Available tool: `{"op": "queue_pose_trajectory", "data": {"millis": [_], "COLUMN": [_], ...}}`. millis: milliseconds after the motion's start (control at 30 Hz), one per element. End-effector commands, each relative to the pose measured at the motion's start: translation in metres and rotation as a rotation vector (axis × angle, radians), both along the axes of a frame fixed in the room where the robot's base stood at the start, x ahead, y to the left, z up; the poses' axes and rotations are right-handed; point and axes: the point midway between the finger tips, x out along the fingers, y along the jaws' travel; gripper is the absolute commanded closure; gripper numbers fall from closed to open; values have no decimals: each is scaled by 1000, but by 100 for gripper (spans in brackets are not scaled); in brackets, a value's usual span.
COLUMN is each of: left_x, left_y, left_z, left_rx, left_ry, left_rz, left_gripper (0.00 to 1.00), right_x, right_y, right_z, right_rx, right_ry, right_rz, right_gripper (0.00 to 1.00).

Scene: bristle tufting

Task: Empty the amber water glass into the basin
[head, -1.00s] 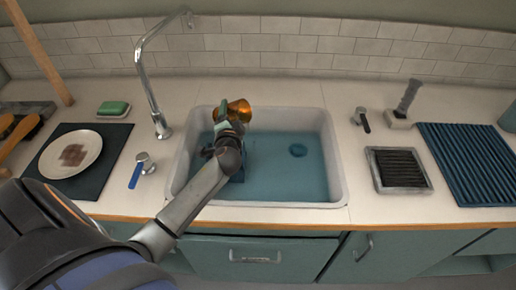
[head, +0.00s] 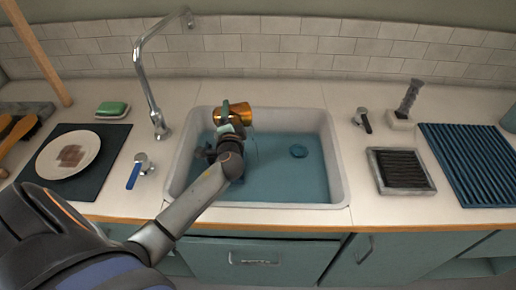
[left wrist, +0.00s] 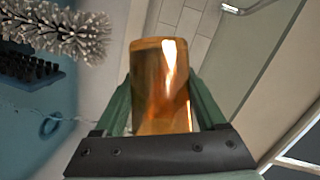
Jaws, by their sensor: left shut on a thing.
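The amber glass (head: 239,110) lies nearly on its side above the left part of the basin (head: 340,180), its mouth toward the right. My left gripper (head: 230,124) is shut around it; in the left wrist view the glass (left wrist: 160,85) sits between the two green fingers (left wrist: 163,105). The basin holds blue-looking water (head: 280,175). I cannot clearly tell how much water is in the glass or whether any is running out. My right gripper is not in view.
A plate (head: 68,155) lies left on a dark mat. A dark grate (head: 400,170) and blue ribbed mat (head: 470,160) lie right. A bristly brush (left wrist: 60,30) shows in the wrist view.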

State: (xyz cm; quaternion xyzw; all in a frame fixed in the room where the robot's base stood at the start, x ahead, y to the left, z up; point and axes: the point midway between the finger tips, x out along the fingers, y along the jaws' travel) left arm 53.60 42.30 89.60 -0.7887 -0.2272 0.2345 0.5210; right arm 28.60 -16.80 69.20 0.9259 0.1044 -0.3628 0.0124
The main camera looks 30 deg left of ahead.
Motion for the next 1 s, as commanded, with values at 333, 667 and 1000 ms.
{"op": "queue_pose_trajectory", "data": {"millis": [333,667,1000], "left_x": [1,1,2], "left_y": [-1,-4,-6], "left_z": [-1,-2,-4], "left_rx": [40,78,117], "left_ry": [8,20,32], "left_rz": [1,0,0], "left_gripper": [100,100,100], "right_x": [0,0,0], "right_y": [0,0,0], "right_z": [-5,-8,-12], "right_rx": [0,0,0], "right_ry": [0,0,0], "right_rz": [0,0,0], "right_gripper": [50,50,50]}}
